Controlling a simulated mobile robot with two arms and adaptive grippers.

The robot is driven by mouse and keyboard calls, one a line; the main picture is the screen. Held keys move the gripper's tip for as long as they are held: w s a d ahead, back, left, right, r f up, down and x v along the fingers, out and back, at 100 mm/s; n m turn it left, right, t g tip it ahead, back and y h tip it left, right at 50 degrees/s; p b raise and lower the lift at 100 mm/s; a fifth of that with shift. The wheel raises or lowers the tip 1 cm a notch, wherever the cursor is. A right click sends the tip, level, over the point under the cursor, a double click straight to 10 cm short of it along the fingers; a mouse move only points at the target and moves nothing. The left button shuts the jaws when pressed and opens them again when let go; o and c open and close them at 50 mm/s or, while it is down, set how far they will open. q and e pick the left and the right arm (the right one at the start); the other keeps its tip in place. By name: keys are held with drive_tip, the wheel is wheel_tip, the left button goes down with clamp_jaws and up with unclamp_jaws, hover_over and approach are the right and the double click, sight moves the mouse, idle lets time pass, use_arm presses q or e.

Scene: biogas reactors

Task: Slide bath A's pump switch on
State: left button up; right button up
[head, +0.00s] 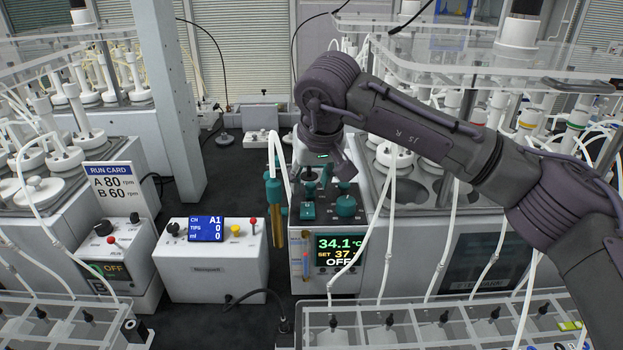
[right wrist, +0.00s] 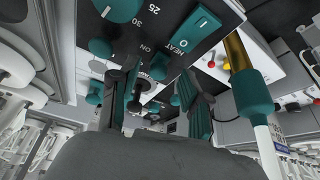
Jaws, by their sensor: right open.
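A white bath unit (head: 340,258) stands in the middle of the head view. Its screen (head: 338,250) reads 34.1 °C, SET 37 and OFF; I cannot read a bath letter on it. Teal controls (head: 346,206) sit on its top. My right gripper (head: 326,170) points down over the rear of this top. In the right wrist view, its open fingers (right wrist: 158,88) stand on either side of a small black knob (right wrist: 136,106), near an ON mark. Contact cannot be told. A teal HEAT rocker (right wrist: 194,34) is beside them. My left gripper is not in view.
A white box (head: 210,262) with a blue screen stands left of the bath. Farther left are a run card (head: 110,188) and another unit whose screen (head: 108,270) reads OFF. A white tube and teal fitting (right wrist: 254,95) rise close beside the right gripper. A clear rack (head: 420,310) lies in front.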

drive_tip(key=v, duration=1.2)
drive_tip(key=shift+s, duration=0.15)
